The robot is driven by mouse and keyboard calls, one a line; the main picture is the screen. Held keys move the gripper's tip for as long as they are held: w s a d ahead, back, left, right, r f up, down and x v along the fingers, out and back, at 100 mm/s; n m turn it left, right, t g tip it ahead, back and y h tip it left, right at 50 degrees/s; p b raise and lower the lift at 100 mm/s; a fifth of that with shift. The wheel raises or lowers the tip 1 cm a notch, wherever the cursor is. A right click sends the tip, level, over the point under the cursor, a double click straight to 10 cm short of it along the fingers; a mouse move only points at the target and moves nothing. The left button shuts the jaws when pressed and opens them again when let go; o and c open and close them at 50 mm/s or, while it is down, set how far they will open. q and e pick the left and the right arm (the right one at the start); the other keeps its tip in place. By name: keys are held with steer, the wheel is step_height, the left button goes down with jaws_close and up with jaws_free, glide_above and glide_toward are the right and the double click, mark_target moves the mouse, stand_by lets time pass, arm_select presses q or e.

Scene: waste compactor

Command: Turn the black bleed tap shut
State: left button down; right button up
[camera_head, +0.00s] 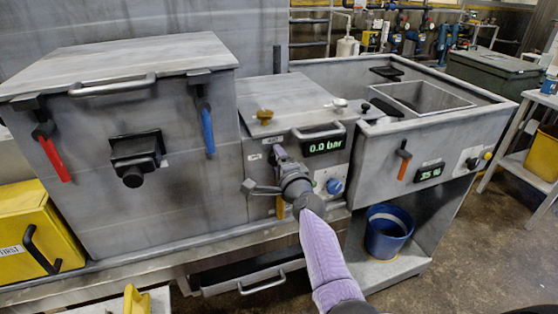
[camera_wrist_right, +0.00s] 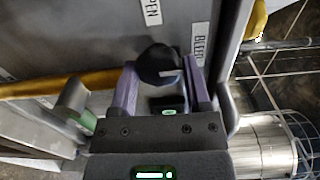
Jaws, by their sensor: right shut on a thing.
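The black bleed tap (camera_wrist_right: 158,66) shows in the right wrist view between the two purple fingers of my right gripper (camera_wrist_right: 161,72). A white BLEED label (camera_wrist_right: 198,42) is just right of it and an OPEN label (camera_wrist_right: 152,12) is above it. The right gripper is shut on the tap's black knob. In the head view my right gripper (camera_head: 277,153) is against the middle panel, left of the pressure display (camera_head: 325,145), which reads 0.0 bar. There the gripper and wrist hide the tap. My left gripper is not in view.
The large left chamber (camera_head: 110,200) has red (camera_head: 54,160) and blue (camera_head: 208,132) handles. A blue bucket (camera_head: 387,232) stands below; a yellow bin (camera_head: 40,235) is at far left.

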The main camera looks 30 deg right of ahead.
steer(key=o, duration=1.3)
steer(key=shift+c, duration=0.2)
steer(key=p+v, duration=0.3)
steer(key=v, duration=0.7)
steer(key=shift+d, duration=0.1)
